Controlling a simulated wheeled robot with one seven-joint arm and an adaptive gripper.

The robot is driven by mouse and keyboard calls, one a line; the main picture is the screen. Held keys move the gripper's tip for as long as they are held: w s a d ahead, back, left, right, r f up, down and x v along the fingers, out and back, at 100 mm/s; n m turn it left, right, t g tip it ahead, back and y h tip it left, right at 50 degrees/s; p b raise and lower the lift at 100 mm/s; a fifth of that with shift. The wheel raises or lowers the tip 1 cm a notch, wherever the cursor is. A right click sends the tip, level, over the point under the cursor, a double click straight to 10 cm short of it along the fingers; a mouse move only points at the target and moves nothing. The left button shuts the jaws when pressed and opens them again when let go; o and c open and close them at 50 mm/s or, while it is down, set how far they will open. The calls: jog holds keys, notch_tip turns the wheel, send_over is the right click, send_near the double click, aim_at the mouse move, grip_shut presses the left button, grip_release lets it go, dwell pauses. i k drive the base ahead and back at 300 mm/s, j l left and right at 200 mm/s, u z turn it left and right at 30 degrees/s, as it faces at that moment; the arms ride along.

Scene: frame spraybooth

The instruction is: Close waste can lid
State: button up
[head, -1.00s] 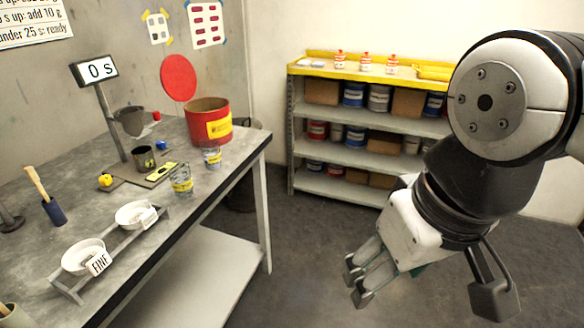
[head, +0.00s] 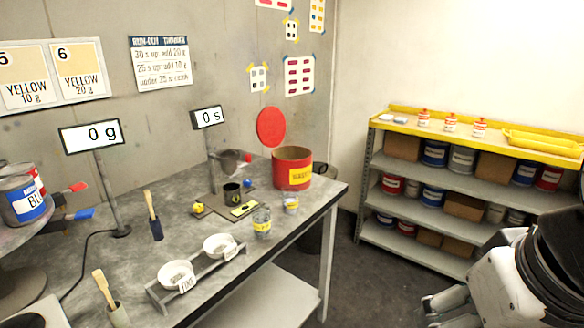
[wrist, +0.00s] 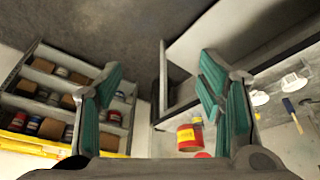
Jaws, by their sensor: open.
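The red waste can (head: 291,170) with a yellow label stands at the far right corner of the grey workbench. Its round red lid (head: 271,126) is raised upright behind the rim, so the can is open. The can also shows in the wrist view (wrist: 189,137), with part of the lid (wrist: 203,155) at its lower edge. My gripper (wrist: 160,90) is open and empty, its green-padded fingers wide apart. In the head view my gripper (head: 443,310) is low at the right, over the floor and well apart from the can.
The workbench (head: 130,247) holds two white bowls (head: 175,274), small jars (head: 261,222), a dark cup (head: 231,193) and brush holders. A stocked shelf unit (head: 440,190) stands against the back wall.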

aim_at(271, 122)
jog(key=i+l+u, duration=0.2)
jog(key=u, duration=0.3)
jog(key=i+l+u, duration=0.25)
jog(key=u, duration=0.25)
